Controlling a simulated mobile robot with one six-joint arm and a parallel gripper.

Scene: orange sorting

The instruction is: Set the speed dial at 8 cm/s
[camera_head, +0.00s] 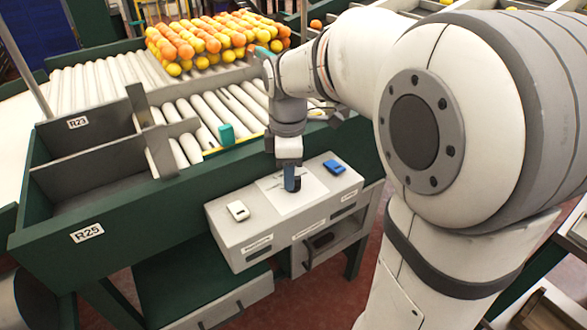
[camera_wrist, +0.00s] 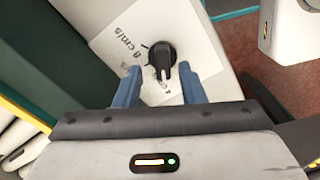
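The speed dial (camera_wrist: 160,60) is a black knob on a white plate (camera_wrist: 112,48) in the wrist view. A pale mark on the knob points toward the bottom of the picture. The printed "8 cm/s" lies to the knob's upper left; other print on the plate is partly hidden. My gripper (camera_wrist: 159,70) is open, its blue fingers on either side of the knob's near part, with gaps visible on both sides. In the head view my gripper (camera_head: 291,180) points down over the plate and mostly hides the dial.
The grey control box (camera_head: 225,238) also carries a white device (camera_head: 237,210) on the left and a blue one (camera_head: 333,167) on the right. Behind it are rollers (camera_head: 205,110), a teal object (camera_head: 226,133) and piled oranges (camera_head: 215,42). Metal-walled bins (camera_head: 85,165) stand at left.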

